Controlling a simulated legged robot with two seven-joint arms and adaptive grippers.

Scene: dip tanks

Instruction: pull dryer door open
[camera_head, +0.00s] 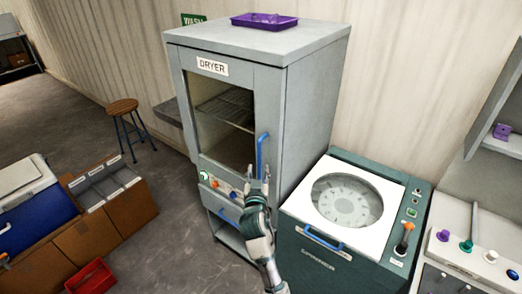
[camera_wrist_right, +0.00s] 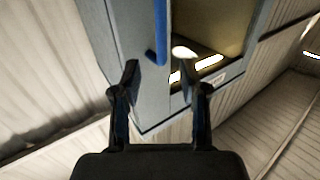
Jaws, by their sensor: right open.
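The grey dryer (camera_head: 315,100) stands against the wall. Its glass-windowed door (camera_head: 190,105) appears shut, with a wire rack visible behind the glass. The blue vertical door handle (camera_head: 262,150) is on the door's right edge. My right gripper (camera_head: 260,172) is open and empty at the handle's lower end. In the right wrist view the handle (camera_wrist_right: 160,28) ends between and beyond the two fingertips of my right gripper (camera_wrist_right: 158,72). Contact with the handle cannot be made out. My left gripper is not in view.
A green spinner (camera_head: 330,262) with a white top stands close right of the dryer. A purple tray (camera_head: 264,21) lies on the dryer. Floor before the dryer's left side is clear.

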